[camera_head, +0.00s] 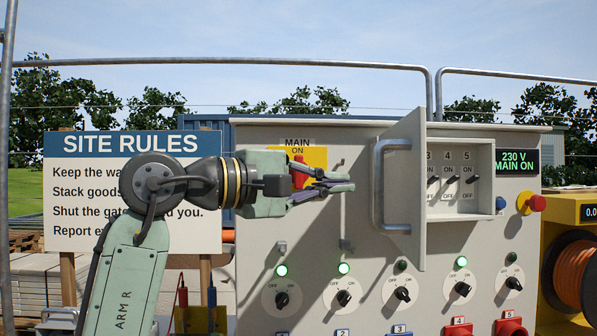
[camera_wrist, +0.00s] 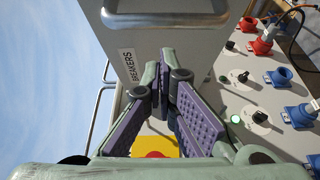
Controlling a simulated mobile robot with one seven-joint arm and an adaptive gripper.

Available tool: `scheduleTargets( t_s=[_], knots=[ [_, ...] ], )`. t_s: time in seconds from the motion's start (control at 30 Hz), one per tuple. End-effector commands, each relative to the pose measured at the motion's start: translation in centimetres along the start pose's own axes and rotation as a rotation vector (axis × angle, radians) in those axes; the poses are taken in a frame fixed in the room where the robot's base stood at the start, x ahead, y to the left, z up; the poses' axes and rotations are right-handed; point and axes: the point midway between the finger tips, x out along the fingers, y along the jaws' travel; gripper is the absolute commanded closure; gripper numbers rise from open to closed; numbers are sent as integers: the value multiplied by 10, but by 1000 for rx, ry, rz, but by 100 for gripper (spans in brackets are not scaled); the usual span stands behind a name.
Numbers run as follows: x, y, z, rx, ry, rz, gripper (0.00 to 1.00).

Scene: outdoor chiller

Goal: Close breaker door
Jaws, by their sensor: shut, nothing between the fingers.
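The breaker door (camera_head: 405,185) is a grey panel standing open, swung out from the breaker compartment (camera_head: 480,208). It carries a metal bar handle (camera_head: 378,190) on its left-facing side. In the wrist view the door (camera_wrist: 195,50) bears a "BREAKERS" label, and its handle (camera_wrist: 165,20) is at the top. Inside the compartment are small black switches under numbers 3, 4 and 5; its left part is hidden by the door. My gripper (camera_head: 345,184) is shut and empty, left of the door. In the wrist view its purple-padded fingertips (camera_wrist: 167,62) overlap the door; contact cannot be told.
A red main switch on a yellow plate (camera_head: 315,155) is behind my gripper. Below are rotary knobs (camera_head: 344,298) with indicator lamps and coloured sockets. A red emergency button (camera_head: 537,203) is at right. The site rules sign (camera_head: 85,180) is behind my arm.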

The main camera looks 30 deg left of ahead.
Motion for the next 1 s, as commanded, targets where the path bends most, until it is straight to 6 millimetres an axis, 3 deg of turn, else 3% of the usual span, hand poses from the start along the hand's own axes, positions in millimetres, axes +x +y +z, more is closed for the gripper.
scheduleTargets(
  t_s=[0.2,0.67,1.0],
  knots=[
    [13,0,13,-1,1,1,100],
    [15,-1,16,0,7,0,100],
    [32,-4,39,9,197,-3,100]
  ],
)
